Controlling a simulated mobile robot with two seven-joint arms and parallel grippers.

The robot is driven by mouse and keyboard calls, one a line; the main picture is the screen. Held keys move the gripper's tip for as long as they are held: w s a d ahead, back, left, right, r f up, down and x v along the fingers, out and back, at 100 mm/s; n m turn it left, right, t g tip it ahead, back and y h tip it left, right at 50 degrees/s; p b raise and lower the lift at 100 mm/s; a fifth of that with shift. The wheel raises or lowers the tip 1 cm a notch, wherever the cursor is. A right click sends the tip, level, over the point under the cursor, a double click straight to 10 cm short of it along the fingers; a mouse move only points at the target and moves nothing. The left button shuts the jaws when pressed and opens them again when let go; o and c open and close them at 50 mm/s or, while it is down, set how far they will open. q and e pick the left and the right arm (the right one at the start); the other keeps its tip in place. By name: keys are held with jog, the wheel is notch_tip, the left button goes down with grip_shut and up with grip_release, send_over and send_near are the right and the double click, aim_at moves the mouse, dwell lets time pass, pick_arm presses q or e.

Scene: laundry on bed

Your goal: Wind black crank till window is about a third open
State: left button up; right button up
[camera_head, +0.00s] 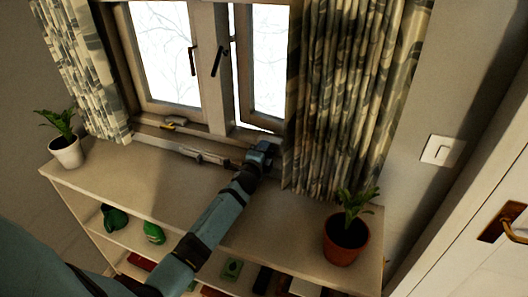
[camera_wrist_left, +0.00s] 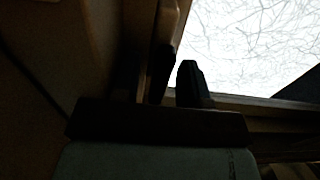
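The window has two panes. The left sash (camera_head: 168,55) looks closed, and the right sash (camera_head: 243,75) stands slightly ajar, with a narrow gap along its left side. My left gripper (camera_head: 264,150) is at the sill below the right sash, by the curtain. The black crank cannot be made out; my gripper may cover it. In the left wrist view the dark fingers (camera_wrist_left: 178,82) are close together, and whether anything is between them is too dark to tell. My right gripper is out of view.
A patterned curtain (camera_head: 350,100) hangs just right of my gripper. A shelf top (camera_head: 130,178) runs below the window, with a white-potted plant (camera_head: 66,150) at left and a terracotta-potted plant (camera_head: 346,240) at right. A small yellowish piece (camera_head: 176,122) lies on the left sill.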

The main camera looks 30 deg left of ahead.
pick_arm(q)
jog(key=v, duration=1.4)
jog(key=shift+w, duration=0.1)
